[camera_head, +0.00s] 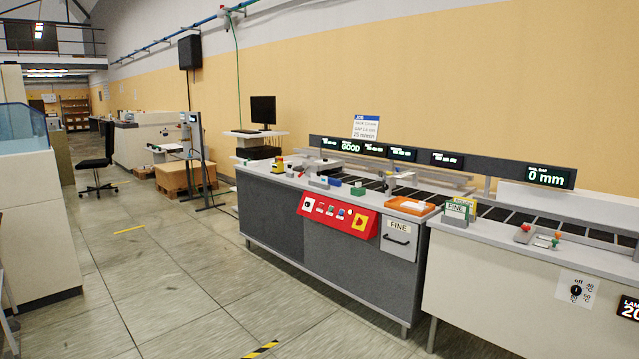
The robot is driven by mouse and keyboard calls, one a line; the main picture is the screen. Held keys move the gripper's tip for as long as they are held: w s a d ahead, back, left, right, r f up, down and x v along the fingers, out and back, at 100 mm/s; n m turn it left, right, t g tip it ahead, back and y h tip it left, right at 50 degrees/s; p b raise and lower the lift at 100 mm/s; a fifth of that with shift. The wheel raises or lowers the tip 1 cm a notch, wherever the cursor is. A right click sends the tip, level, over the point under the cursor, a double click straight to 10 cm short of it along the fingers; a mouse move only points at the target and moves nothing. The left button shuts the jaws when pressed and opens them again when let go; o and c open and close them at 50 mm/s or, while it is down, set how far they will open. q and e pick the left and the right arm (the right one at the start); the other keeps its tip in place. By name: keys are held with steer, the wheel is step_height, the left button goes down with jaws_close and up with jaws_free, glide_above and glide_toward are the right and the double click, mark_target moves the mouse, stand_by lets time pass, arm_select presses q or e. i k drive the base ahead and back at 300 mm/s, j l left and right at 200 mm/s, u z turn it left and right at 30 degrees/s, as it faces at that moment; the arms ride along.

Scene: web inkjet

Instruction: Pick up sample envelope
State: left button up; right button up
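An orange tray (392,205) lies on top of the grey machine, near its right end. A small pale flat item (413,206) lies in it. It is too small to tell whether this is the sample envelope, and no other thing is clearly an envelope. Neither of my grippers is in view.
The long grey machine (335,227) carries a red control panel (337,213), a drawer marked FINE (398,240) and several small items. A green holder (460,209) stands right of the tray. A chair (97,165) stands at the left. The tiled floor (160,270) in front is clear.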

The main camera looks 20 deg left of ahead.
mark_target(318, 178)
steer(key=i+j+u, duration=0.15)
steer(key=i, duration=0.15)
steer(key=i+j+u, duration=0.45)
steer(key=i, duration=0.4)
steer(key=i+u, duration=0.3)
steer(key=i, duration=0.4)
steer(key=i+u, duration=0.35)
steer(key=i, duration=0.35)
steer(key=i+l+u, duration=0.3)
steer(key=i, duration=0.4)
steer(key=i+j+z, duration=0.1)
steer(key=i, duration=0.7)
steer(key=i+j, duration=0.2)
steer(key=i, duration=0.55)
steer(key=l+z, duration=0.05)
